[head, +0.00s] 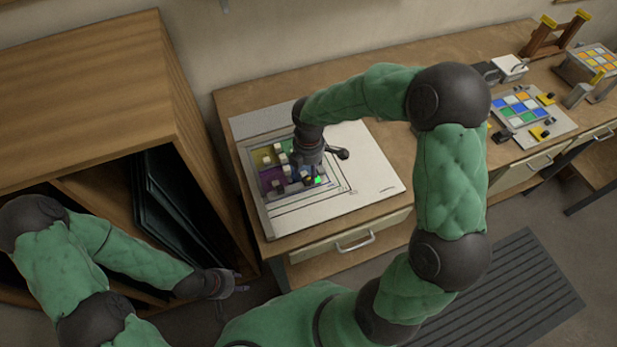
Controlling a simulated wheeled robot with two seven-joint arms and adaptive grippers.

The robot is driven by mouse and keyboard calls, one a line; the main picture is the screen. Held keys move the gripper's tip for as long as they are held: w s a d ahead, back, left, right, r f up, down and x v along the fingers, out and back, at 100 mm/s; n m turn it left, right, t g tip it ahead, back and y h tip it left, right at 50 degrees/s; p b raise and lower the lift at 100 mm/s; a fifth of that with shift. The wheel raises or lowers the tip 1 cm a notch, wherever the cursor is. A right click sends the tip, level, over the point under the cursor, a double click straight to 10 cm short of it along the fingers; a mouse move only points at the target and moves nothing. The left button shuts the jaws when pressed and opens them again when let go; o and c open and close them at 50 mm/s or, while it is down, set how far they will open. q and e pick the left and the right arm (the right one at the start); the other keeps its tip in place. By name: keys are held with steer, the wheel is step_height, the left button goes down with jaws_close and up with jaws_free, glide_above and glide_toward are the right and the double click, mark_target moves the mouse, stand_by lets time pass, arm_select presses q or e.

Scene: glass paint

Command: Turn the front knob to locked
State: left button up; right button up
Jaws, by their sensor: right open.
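A white board (365,185) lies on the workbench, with a framed panel of coloured panes (264,157) and several small pale blocks on its left part. My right gripper (313,176) reaches down over the right side of this panel, close to a small bright green spot (318,181). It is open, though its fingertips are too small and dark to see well. I cannot make out a front knob; my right gripper and arm cover part of the panel. My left gripper (234,284) is low, in front of the bench and away from the panel; its fingers are unclear.
A wooden cabinet (90,75) with dark sheets (170,200) in its slots stands at the left. The bench (400,165) has a drawer handle at its front. Further right lie a colour-tile panel (520,108) and a wooden stand (555,38). A ribbed mat (510,295) covers the floor.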

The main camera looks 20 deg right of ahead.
mark_target(309, 179)
steer(key=shift+f+b, duration=0.35)
steer(key=shift+f, duration=1.95)
